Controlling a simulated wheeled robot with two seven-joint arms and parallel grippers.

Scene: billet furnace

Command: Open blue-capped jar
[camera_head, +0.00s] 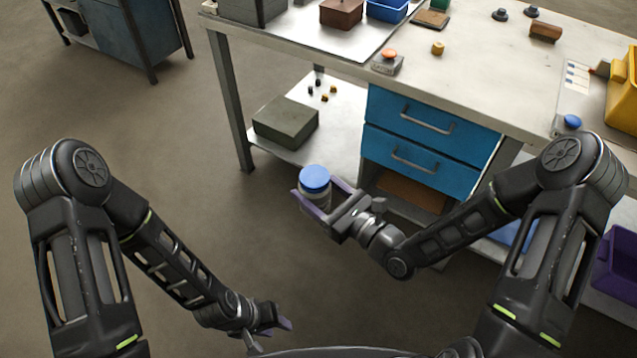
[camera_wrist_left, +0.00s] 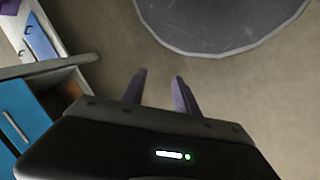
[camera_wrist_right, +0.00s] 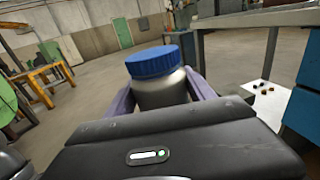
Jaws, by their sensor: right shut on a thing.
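A jar with a blue cap (camera_head: 314,180) and a pale grey body is held in front of the workbench. My right gripper (camera_head: 325,203) is shut on the jar's body, one finger on each side. In the right wrist view the blue cap (camera_wrist_right: 153,62) sits on top of the jar, above the fingers. The jar looks upright. My left gripper (camera_head: 284,324) is low at the front, away from the jar. In the left wrist view its two purple fingers (camera_wrist_left: 158,92) stand apart with nothing between them.
The workbench (camera_head: 300,35) has blue drawers (camera_head: 425,130) and a lower shelf with a grey-green box (camera_head: 286,122). A yellow bin (camera_head: 622,100) and another blue-capped thing (camera_head: 572,122) are at the right. Floor left of the jar is clear.

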